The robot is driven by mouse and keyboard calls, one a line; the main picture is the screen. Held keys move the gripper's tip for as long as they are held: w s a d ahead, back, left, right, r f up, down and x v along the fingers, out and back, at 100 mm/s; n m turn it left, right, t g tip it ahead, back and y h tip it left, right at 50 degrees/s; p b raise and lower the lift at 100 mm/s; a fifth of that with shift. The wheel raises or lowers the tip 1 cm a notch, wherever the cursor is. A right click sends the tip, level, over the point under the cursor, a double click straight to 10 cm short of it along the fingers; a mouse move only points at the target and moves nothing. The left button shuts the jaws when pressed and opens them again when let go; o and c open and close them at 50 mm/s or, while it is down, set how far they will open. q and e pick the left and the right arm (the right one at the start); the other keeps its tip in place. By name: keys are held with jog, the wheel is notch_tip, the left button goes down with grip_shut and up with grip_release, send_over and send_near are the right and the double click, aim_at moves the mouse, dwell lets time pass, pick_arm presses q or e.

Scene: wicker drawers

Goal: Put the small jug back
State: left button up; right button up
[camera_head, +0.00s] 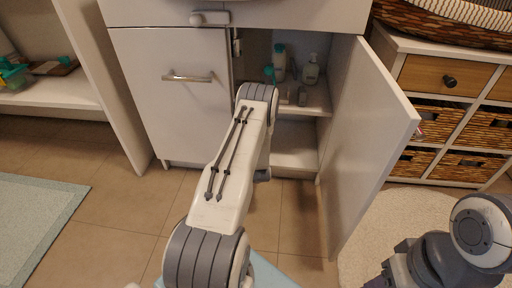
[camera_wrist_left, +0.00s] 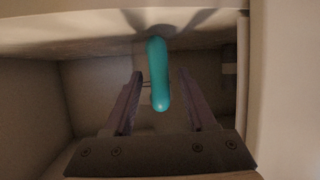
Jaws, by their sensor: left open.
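My left arm reaches into the open cabinet (camera_head: 296,134), and its gripper is hidden behind the arm in the head view. In the left wrist view my left gripper (camera_wrist_left: 160,78) is open. A rounded, elongated teal thing (camera_wrist_left: 157,92) shows between its fingers, with gaps on both sides. I cannot tell whether it is part of the small jug. A teal patch (camera_head: 269,72) shows just above the arm's end in the head view. My right gripper (camera_head: 388,277) is partly in view at the bottom right, and its fingers are cut off.
The open cabinet door (camera_head: 371,138) stands to the right of my left arm. A pale bottle (camera_head: 311,70) and a teal-capped bottle (camera_head: 279,62) stand on the cabinet shelf. The left door (camera_head: 178,105) is shut. A wicker drawer unit (camera_head: 450,85) stands at right.

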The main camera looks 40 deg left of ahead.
pick_arm(q)
jog(key=shift+s+d+r+p, duration=0.15)
jog(key=shift+s+r+p, duration=0.05)
jog(key=shift+r+p, duration=0.15)
jog(key=p+v, duration=0.7)
jog(key=v, duration=0.4)
jog(key=shift+s+d, duration=0.1)
jog(key=shift+d, duration=0.1)
